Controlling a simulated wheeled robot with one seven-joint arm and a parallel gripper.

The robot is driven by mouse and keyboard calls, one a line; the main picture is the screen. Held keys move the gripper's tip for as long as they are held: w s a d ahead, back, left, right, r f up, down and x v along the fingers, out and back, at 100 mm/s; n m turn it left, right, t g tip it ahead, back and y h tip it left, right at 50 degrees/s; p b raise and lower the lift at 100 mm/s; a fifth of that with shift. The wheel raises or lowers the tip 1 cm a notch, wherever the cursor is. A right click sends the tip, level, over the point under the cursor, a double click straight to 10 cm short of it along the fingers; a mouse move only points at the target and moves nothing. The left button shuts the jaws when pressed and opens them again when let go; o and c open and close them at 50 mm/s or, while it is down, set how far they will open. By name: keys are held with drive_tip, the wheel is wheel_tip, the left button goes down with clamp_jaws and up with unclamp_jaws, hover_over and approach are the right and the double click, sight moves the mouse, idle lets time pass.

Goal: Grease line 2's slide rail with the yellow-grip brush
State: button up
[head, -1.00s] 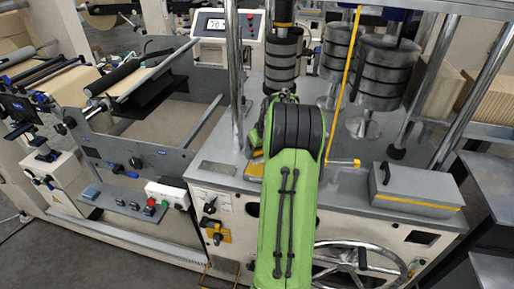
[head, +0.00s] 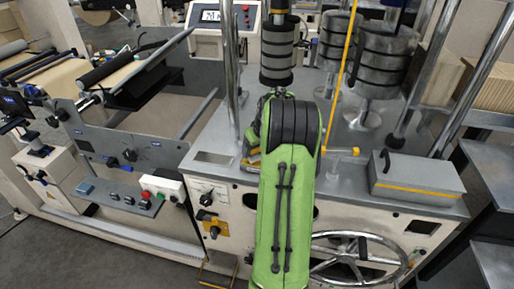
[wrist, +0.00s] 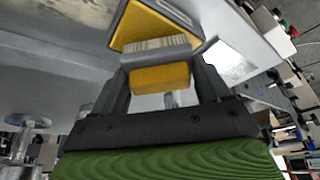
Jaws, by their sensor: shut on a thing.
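The yellow-grip brush shows in the wrist view as a yellow block (wrist: 160,79) with a pale, ridged band (wrist: 155,52) beyond it. My gripper (wrist: 163,82) is shut on the yellow block, with one black finger on each side. I cannot pick out line 2's slide rail with certainty.
A grey box with a yellow stripe (head: 416,179) sits right on the machine top (head: 215,140). Stacked dark cylinders (head: 382,60) and upright posts (head: 430,75) stand behind. A handwheel (head: 358,258) is below the top.

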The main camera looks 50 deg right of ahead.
drive_tip(key=shift+f+b, duration=0.4)
drive_tip(key=shift+f, duration=0.2)
idle(1.1)
drive_tip(key=shift+r, duration=0.1)
wheel_tip(320, 180, up, 7)
drive_tip(key=p, duration=0.5)
drive_tip(key=shift+r+p, duration=0.1)
drive_tip(key=shift+p, duration=0.3)
drive_tip(key=shift+f, duration=0.2)
